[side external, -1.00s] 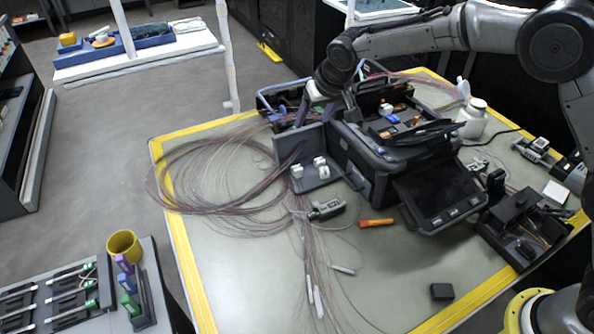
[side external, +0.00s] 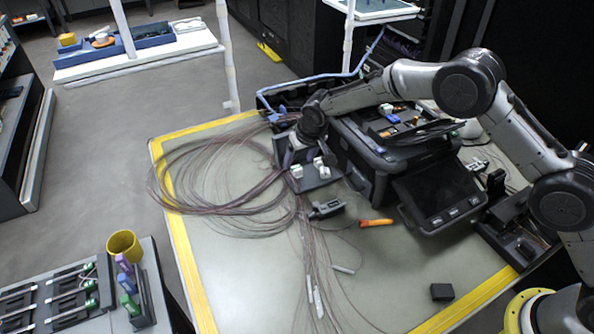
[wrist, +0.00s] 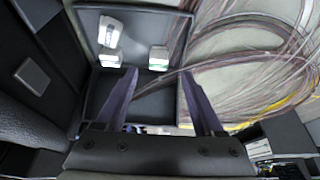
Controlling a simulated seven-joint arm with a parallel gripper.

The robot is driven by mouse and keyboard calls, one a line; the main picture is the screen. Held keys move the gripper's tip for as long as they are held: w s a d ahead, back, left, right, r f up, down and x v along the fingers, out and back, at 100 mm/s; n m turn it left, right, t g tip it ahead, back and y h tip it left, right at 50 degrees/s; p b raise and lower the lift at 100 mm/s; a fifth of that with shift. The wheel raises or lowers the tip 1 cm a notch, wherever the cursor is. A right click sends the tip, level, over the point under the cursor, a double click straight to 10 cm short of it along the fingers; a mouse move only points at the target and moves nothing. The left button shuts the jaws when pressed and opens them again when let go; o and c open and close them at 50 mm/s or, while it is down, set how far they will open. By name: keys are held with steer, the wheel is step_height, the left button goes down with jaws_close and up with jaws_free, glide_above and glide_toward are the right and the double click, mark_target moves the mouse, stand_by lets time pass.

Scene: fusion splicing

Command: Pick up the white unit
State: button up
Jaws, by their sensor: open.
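Three small white units sit in a black open tray (side external: 318,184) on the table: one at the left (side external: 297,171), one behind at the right (side external: 318,161) and one in front at the right (side external: 325,172). In the wrist view the tray (wrist: 150,105) holds one unit by the wall (wrist: 109,32), one below it (wrist: 110,59) and one near the middle (wrist: 158,57). My gripper (wrist: 160,75) is open and empty over the tray. Its fingertips lie just short of the middle unit in the picture; their height is unclear. In the side view the fingers are partly hidden.
A black splicing machine (side external: 375,165) stands right of the tray. Loose fibre coils (side external: 215,190) spread over the table to the left. A grey device (side external: 327,209) and an orange tool (side external: 376,222) lie in front. The table's front left is mostly clear.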

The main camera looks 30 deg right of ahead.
mark_target(297, 168)
steer(key=shift+x, duration=2)
steer(key=shift+d, duration=0.15)
steer(key=shift+c, duration=0.3)
jaws_close()
